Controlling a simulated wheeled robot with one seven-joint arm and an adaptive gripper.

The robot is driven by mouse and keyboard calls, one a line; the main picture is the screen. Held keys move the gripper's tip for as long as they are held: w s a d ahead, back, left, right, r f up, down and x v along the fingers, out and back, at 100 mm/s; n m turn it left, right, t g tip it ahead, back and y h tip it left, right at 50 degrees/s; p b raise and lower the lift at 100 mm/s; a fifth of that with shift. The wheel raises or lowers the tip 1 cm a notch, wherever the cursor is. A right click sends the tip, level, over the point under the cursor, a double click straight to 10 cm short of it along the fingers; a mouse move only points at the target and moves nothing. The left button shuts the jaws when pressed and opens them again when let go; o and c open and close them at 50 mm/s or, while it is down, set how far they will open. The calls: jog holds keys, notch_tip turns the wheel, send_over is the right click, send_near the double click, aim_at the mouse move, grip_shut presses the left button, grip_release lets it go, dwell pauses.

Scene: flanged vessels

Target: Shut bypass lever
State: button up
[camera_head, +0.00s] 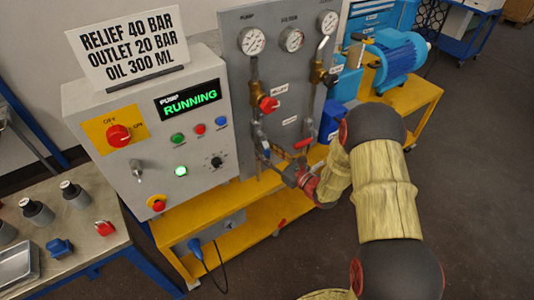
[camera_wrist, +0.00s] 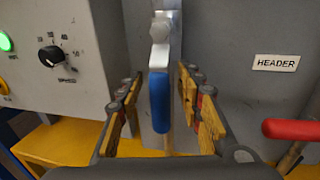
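A lever with a blue grip (camera_wrist: 159,100) hangs straight down from a metal valve on the grey panel in the wrist view. My gripper (camera_wrist: 160,85) is open, with one finger on each side of the blue grip and a visible gap on both sides. In the head view my gripper (camera_head: 280,168) is at the lower part of the panel and largely hides the blue lever (camera_head: 265,146). A red lever (camera_wrist: 292,129) sticks out sideways at the right; it also shows in the head view (camera_head: 304,144). No readable label names the bypass.
A control box (camera_head: 150,140) reading RUNNING stands left of the panel (camera_head: 238,100). A red valve knob (camera_head: 269,104), pipes and gauges sit above. A HEADER label (camera_wrist: 277,63) is right of the blue grip. A yellow frame (camera_head: 190,225) runs below.

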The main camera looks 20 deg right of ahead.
jog(key=c, duration=0.3)
grip_shut()
dwell(0.7)
